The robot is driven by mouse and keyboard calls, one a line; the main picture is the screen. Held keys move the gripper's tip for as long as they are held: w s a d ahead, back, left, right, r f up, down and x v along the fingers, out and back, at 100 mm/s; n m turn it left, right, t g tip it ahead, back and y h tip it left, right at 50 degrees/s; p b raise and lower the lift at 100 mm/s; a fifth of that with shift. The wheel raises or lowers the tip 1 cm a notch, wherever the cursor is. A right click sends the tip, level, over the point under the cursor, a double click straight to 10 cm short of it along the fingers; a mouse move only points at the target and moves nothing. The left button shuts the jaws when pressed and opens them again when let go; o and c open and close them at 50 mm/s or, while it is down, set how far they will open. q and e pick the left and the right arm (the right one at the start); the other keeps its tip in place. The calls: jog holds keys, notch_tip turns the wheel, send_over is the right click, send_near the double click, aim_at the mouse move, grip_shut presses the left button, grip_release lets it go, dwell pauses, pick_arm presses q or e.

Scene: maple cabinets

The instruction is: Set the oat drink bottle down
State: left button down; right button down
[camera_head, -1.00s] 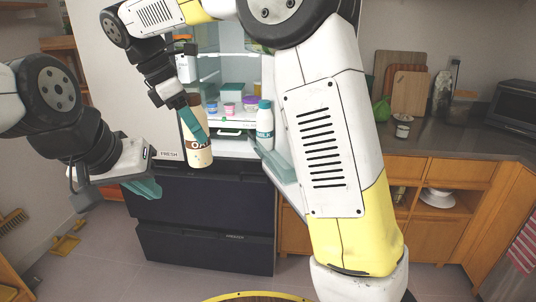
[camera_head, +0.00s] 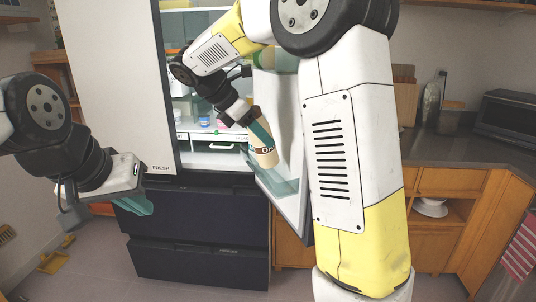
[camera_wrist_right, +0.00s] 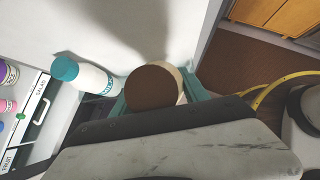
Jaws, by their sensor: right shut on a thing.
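The oat drink bottle (camera_head: 266,158) is cream-coloured with a brown label band. My right gripper (camera_head: 260,134) is shut on it and holds it, tilted, in front of the open fridge door's inner side. In the right wrist view its round brown cap (camera_wrist_right: 152,88) shows between the two teal fingers (camera_wrist_right: 156,98). Whether its base touches the door shelf (camera_head: 284,187) cannot be told. My left gripper (camera_head: 138,197) is empty at the lower left, its teal fingers seen edge-on, so its opening is unclear.
The fridge door (camera_head: 285,115) stands open on the right. A white bottle with a teal cap (camera_wrist_right: 84,75) is near the held bottle in the wrist view. Several small tubs (camera_head: 205,121) stand inside the fridge. A counter with a black oven (camera_head: 507,122) is at right.

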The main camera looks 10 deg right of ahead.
aim_at(271, 151)
jog(key=shift+w+d+f, duration=0.1)
jog(key=shift+w+d, duration=0.05)
jog(key=shift+d, duration=0.35)
jog(key=shift+w+d+f, duration=0.1)
jog(key=shift+w+d, duration=0.05)
jog(key=shift+d, duration=0.35)
jog(key=f, duration=0.3)
jog(key=shift+w+d, duration=0.1)
jog(key=shift+d, duration=0.25)
jog(key=shift+w+d+f, duration=0.1)
jog(key=shift+d+f, duration=0.1)
jog(key=shift+f, duration=0.4)
jog(key=shift+d+f, duration=0.15)
jog(key=shift+f, duration=0.45)
jog(key=y, duration=0.1)
jog(key=d+y, duration=0.1)
jog(key=d+g+y, duration=0.1)
jog(key=shift+w+r, duration=0.25)
jog(key=shift+w, duration=0.1)
jog(key=shift+f, duration=0.8)
jog(key=shift+f, duration=0.1)
jog(key=c, duration=0.6)
grip_release()
